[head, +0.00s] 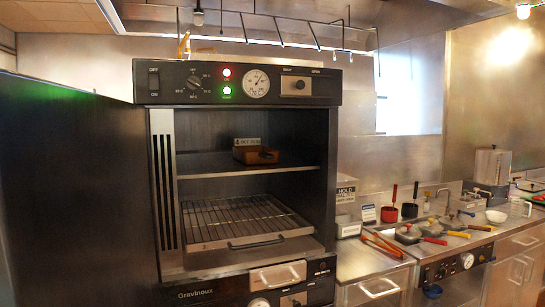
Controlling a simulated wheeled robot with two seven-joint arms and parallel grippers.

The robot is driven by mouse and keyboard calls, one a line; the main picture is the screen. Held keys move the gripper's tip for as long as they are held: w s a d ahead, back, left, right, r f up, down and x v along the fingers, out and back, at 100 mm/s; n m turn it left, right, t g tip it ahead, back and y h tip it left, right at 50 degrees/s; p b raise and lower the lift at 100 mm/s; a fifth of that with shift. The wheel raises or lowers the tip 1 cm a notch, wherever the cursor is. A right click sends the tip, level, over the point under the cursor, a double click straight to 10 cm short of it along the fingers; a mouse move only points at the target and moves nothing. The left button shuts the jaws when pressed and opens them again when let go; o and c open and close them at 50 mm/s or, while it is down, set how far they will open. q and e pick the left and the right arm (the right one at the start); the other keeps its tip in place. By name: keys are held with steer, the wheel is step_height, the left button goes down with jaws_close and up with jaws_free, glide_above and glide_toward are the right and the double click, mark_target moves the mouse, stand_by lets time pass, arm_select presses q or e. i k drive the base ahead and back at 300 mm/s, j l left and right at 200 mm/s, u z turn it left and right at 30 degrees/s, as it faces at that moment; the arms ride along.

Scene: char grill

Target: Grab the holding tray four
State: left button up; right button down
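A small brown tray (256,156) sits on the upper shelf of an open-fronted cabinet oven in the head view. A label (246,142) above and behind it starts with a "4"; the rest of its text is too small to read surely. What the tray holds, if anything, cannot be made out. Neither of my grippers shows in the head view.
Below the upper shelf (215,166), a wire rack (245,217) with a front handle fills the lower level. The control panel (240,84) runs above the opening. A dark panel (70,200) stands left. Tongs (381,243), pots and several colour-handled tools crowd the right counter.

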mark_target(249, 151)
steer(key=i+l, duration=0.1)
steer(key=l, duration=0.15)
steer(key=u, duration=0.45)
steer(key=i+l+u, duration=0.15)
steer(key=l+u, duration=0.25)
steer(key=i+l+u, duration=0.1)
steer(key=l+u, duration=0.8)
steer(key=l, duration=0.95)
steer(key=l+u, duration=0.1)
steer(key=l, duration=1.05)
steer(key=k+l+u, duration=0.15)
steer(key=l, duration=0.95)
steer(key=i, duration=0.05)
